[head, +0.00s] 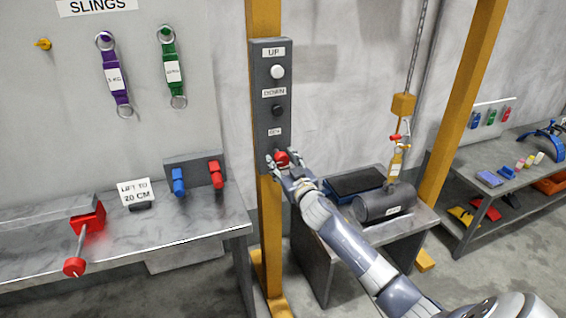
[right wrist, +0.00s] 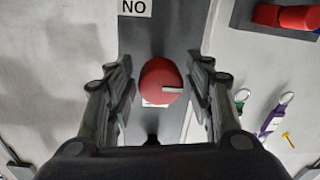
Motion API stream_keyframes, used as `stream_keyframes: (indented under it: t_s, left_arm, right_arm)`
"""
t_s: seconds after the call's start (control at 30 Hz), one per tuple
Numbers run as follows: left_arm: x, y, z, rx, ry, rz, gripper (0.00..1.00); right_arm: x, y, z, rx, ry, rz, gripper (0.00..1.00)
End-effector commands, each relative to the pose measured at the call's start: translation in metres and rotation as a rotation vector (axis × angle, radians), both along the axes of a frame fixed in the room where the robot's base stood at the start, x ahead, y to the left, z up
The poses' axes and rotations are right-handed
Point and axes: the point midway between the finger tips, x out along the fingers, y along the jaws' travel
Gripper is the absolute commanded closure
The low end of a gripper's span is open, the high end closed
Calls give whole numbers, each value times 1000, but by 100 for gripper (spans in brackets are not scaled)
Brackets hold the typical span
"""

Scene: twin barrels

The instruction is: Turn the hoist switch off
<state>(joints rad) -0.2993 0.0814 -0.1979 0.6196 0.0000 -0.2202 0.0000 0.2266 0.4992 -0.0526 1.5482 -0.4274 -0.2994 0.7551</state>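The hoist switch is a red round knob (head: 281,157) low on the grey control panel (head: 260,110), below the white UP button and the dark DOWN button. It also shows in the right wrist view (right wrist: 157,75), with a pale mark on its face pointing right there. A small label in that view reads NO, likely ON upside down. A second label is partly hidden by the knob. My right gripper (head: 284,163) is open, with its fingers on either side of the knob; I cannot tell whether they touch it. My left gripper is not in view.
A dark cylindrical weight (head: 384,204) sits on a metal stand, beneath the yellow hoist hook (head: 396,160). A workbench (head: 190,222) with red and blue pieces is on the left. Purple and green slings (head: 172,72) hang above it. Shelves (head: 470,170) stand at right.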

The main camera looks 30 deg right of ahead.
Motion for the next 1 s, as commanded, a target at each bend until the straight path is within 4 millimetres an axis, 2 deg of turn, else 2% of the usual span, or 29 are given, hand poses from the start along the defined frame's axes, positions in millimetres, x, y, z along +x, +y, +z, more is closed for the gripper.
stream_keyframes:
  t_s: [0.03,0.1,0.13,0.57,1.0]
  left_arm:
    - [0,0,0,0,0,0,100]
    - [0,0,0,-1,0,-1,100]
    - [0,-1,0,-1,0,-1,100]
    - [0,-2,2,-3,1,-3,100]
    - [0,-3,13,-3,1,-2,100]
  right_arm:
    - [0,0,0,0,0,0,71]
    - [0,0,0,0,0,0,87]
    - [0,0,0,0,0,0,88]
    - [0,0,1,-62,15,0,88]
    - [0,-1,2,-403,97,0,88]
